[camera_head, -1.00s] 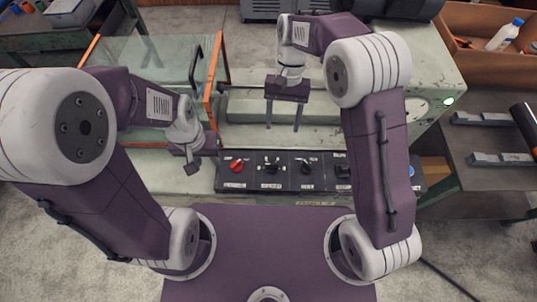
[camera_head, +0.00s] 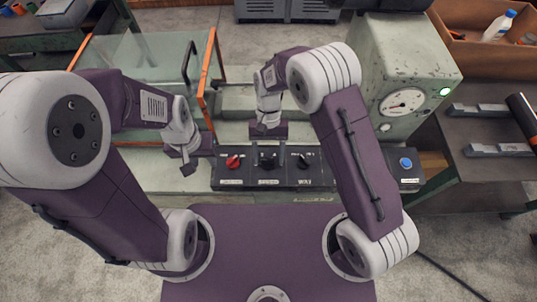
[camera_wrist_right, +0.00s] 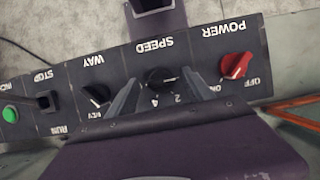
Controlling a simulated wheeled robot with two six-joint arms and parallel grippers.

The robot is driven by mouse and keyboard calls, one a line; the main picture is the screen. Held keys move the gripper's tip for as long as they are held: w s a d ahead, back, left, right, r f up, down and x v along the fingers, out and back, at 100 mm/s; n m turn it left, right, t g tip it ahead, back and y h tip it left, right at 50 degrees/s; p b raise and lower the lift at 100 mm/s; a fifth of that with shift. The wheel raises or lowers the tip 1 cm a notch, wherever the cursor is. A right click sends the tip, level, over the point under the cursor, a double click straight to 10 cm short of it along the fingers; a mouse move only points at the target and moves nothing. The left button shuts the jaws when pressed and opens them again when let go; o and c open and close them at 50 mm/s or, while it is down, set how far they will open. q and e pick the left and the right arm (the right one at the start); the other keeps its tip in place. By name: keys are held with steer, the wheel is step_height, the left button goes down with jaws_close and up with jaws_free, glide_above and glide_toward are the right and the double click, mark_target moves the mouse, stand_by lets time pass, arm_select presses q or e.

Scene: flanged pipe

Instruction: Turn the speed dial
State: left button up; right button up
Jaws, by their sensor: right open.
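The speed dial (camera_wrist_right: 160,80) is a black knob under the label SPEED in the right wrist view, where it appears upside down. In the head view the dial (camera_head: 266,161) sits on the dark control panel (camera_head: 330,178), partly covered by my right gripper. My right gripper (camera_wrist_right: 157,98) is open, its two fingers to either side of the dial in that view; I cannot tell whether they touch it. It also shows in the head view (camera_head: 267,145). My left gripper (camera_head: 188,168) hangs to the left of the panel; its fingers are too unclear to judge.
Beside the dial are a red POWER knob (camera_wrist_right: 236,66) and a black WAY knob (camera_wrist_right: 97,94). Further along are a stop lever (camera_wrist_right: 46,101) and a green button (camera_wrist_right: 10,114). A glass guard with an orange frame (camera_head: 209,75) stands behind my left arm.

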jaws_close()
steer(key=shift+r+m, duration=0.1)
steer(key=shift+m, duration=0.2)
steer(key=shift+r+m+y+p, duration=0.1)
steer(key=shift+m+y+p, duration=0.4)
steer(key=shift+m+p, duration=0.4)
steer(key=m+y+p, duration=0.1)
steer(key=m, duration=0.2)
steer(key=shift+d+m+p, duration=0.15)
steer(key=shift+m+p, duration=0.15)
steer(key=shift+m, duration=0.1)
steer(key=shift+m+t+y, duration=0.5)
steer(key=shift+m+y, duration=0.1)
steer(key=shift+m, duration=0.6)
steer(key=shift+m+t+y, duration=0.3)
steer(key=shift+m+t, duration=0.2)
steer(key=shift+m, duration=1)
